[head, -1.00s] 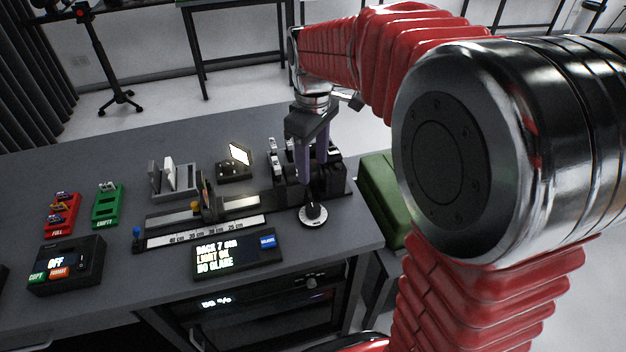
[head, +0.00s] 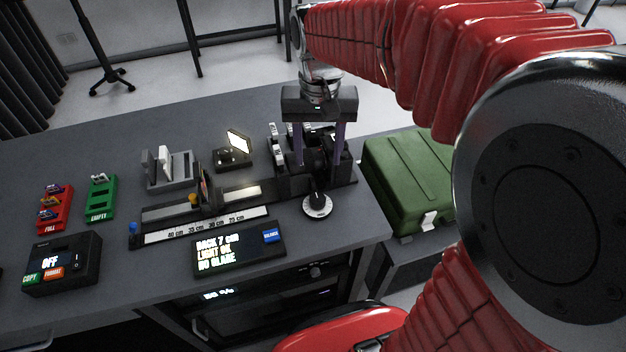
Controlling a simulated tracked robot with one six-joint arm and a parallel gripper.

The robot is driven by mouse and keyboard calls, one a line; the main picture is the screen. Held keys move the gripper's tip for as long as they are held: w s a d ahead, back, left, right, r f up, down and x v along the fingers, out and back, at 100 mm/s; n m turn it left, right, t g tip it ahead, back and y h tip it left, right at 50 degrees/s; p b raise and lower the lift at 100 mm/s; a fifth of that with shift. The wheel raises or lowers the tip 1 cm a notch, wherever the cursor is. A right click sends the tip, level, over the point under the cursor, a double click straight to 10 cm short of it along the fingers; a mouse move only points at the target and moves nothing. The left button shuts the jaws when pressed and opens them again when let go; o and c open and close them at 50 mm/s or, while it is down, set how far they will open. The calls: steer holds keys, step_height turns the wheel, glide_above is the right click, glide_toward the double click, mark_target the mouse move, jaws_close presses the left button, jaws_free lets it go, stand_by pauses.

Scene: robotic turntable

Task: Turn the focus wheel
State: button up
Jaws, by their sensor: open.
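A black knob on a white marked dial (head: 317,205), which looks like the focus wheel, stands on the grey bench near its front right corner. My gripper (head: 319,158) is open and points down, its two purple fingers spread left and right. It is above and behind the dial, over a dark camera-like device (head: 290,186), and apart from the knob. The fingertips are hard to make out against the dark device. A black display (head: 238,250) in front reads "BACK 7 cm, LIGHT OK, NO GLARE".
A rail with a centimetre scale (head: 205,226) runs left of the dial. A lit panel (head: 238,146) and a grey holder (head: 168,172) stand behind it. Red (head: 54,208) and green (head: 101,198) racks and an "OFF" box (head: 62,264) are at left. A green case (head: 408,182) sits right of the bench.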

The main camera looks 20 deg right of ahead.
mark_target(318, 199)
steer(key=shift+f+m, duration=0.2)
steer(key=shift+m, duration=1.4)
steer(key=shift+f+m, duration=0.15)
steer(key=shift+m, duration=1.45)
step_height(318, 199, down, 14)
steer(key=shift+r, duration=0.1)
steer(key=shift+c, duration=0.3)
